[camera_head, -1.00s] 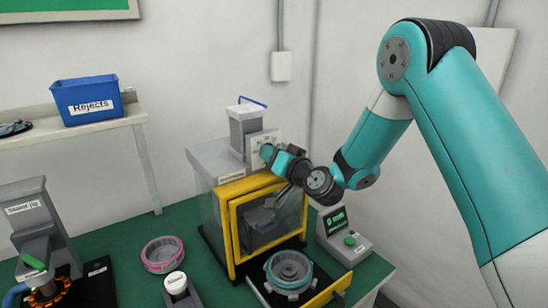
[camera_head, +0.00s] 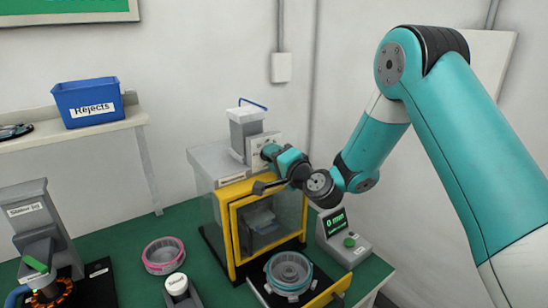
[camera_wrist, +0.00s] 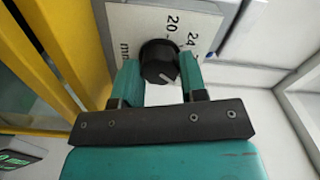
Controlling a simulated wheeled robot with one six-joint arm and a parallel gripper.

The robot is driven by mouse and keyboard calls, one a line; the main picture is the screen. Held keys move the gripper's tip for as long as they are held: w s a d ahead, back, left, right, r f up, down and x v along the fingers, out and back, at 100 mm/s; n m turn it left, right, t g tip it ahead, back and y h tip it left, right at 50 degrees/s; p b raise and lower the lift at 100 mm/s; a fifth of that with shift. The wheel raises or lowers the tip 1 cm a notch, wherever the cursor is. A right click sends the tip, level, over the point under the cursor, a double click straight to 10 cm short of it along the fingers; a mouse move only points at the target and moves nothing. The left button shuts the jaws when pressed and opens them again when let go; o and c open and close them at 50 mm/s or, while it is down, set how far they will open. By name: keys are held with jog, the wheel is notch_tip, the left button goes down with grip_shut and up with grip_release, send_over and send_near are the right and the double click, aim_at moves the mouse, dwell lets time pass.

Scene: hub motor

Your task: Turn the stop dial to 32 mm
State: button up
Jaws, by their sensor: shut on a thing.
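The stop dial (camera_wrist: 158,60) is a black round knob with a pale pointer line, on a light scale plate (camera_wrist: 135,20). In the wrist view the numbers 20 and 24 and the letters mm show around it; the rest of the scale is out of view or hidden. My gripper (camera_wrist: 160,74) has its two teal fingers on either side of the knob, shut on it. The pointer line slants toward the lower right of the wrist picture. In the head view my gripper (camera_head: 267,152) is at the plate (camera_head: 257,142), and it hides the knob.
The plate is on a grey machine with a yellow-framed door (camera_head: 236,236) just below my wrist. A ringed part (camera_head: 288,272) sits before it. A pink-rimmed ring (camera_head: 163,255) lies left.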

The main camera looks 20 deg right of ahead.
dwell(0.3)
jog(key=o, duration=0.9)
jog(key=shift+b+v, duration=8.7)
jog(key=shift+b, duration=1.05)
